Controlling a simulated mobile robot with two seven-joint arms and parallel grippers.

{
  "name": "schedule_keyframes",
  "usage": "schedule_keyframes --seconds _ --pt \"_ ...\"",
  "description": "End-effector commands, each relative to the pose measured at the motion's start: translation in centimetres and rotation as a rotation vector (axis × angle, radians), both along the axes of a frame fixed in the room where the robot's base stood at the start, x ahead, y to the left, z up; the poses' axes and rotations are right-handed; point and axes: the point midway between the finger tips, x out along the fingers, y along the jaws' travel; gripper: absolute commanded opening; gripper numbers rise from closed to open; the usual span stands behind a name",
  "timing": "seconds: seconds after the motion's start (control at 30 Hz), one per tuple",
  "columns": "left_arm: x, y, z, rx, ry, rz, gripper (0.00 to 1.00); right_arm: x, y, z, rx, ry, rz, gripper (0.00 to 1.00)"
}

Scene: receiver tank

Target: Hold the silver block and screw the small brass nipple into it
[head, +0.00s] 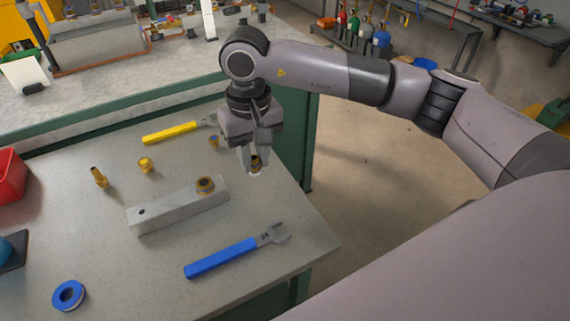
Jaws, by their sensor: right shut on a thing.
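The silver block (172,209) lies on the bench, with a dark hole near its left end and a brass fitting (205,186) seated on top near its right end. My right gripper (254,168) points down, to the right of and beyond the block. It is shut on a small brass piece, which looks like the small brass nipple (256,161), with a pale lower end. The fingers hide part of it. It is apart from the block. No gripper is on the block. My left gripper is not in view.
Brass fittings stand at the left (99,178) and back (145,165). A yellow-handled wrench (170,132) lies behind, a blue-handled wrench (222,258) in front. A blue tape roll (68,295) and red bin (9,176) are at left. The bench (130,265) ends at right.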

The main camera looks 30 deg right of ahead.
Motion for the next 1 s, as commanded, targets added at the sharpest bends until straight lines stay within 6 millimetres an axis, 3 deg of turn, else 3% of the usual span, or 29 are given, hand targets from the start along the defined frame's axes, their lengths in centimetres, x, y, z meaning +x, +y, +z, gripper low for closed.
schedule_keyframes --seconds 0.03,0.2,0.4,0.67,1.0 --pt "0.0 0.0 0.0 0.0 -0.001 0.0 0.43 1.0 1.6 0.7 0.002 -0.003 0.004 0.0" --pt "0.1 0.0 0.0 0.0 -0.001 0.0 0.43 3.1 5.4 2.4 -0.003 -0.002 0.005 0.0" --pt "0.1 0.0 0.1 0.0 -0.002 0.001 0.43 4.4 8.4 3.9 -0.015 -0.005 0.004 0.0" --pt "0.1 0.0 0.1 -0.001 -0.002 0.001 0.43 4.8 9.4 4.2 -0.02 -0.007 0.003 0.0" --pt "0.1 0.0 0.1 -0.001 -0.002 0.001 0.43 4.7 9.4 1.0 -0.02 -0.004 0.004 0.0"
